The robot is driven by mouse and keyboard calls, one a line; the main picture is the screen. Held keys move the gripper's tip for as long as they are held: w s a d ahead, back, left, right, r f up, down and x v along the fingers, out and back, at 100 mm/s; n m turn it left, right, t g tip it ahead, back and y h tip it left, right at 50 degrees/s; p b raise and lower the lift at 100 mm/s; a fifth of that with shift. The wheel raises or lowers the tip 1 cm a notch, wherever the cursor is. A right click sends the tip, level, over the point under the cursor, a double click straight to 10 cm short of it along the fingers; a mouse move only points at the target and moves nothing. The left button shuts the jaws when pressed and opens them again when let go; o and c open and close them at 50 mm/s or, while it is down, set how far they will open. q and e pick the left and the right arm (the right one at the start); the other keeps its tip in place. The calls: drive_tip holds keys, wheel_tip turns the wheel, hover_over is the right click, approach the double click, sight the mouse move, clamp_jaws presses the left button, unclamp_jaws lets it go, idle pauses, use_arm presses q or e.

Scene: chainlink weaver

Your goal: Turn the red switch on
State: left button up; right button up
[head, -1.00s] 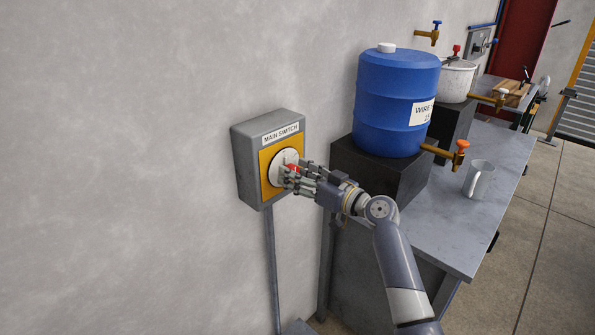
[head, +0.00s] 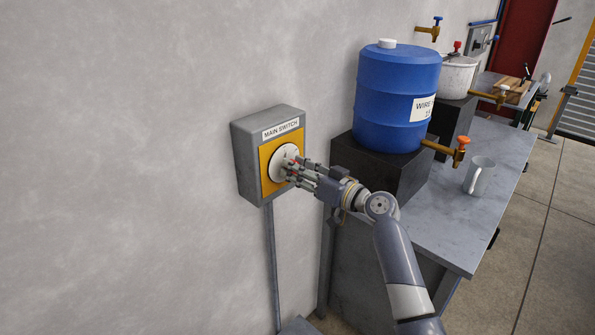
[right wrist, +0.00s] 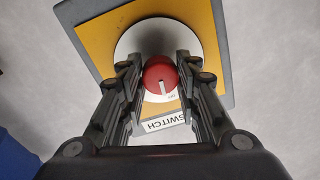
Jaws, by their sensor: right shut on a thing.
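The red switch knob (right wrist: 160,76) is round, with a white line on its face. It sits on a white disc (right wrist: 139,37) on the yellow front plate of the grey MAIN SWITCH box (head: 247,160) on the wall. In the right wrist view the line points down toward small lettering on the disc, on the side of the name label. My right gripper (head: 294,170) is shut on the knob, one finger on each side. In the head view the fingers hide most of the knob, and only a little red shows. My left gripper is not in view.
A grey metal bench (head: 447,222) stands to the right of the box. On it are a blue barrel (head: 397,97) on a black block, with a brass tap (head: 447,150), and a grey mug (head: 480,176). The wall left of the box is bare.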

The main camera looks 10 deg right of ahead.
drive_tip(key=m, duration=1)
drive_tip(key=shift+m, duration=0.4)
idle(0.4)
drive_tip(key=o, duration=1.1)
drive_tip(key=shift+f, duration=0.1)
drive_tip(key=shift+c, duration=0.2)
drive_tip(key=shift+d, duration=0.1)
drive_tip(key=v, duration=1.2)
drive_tip(key=shift+f, duration=0.2)
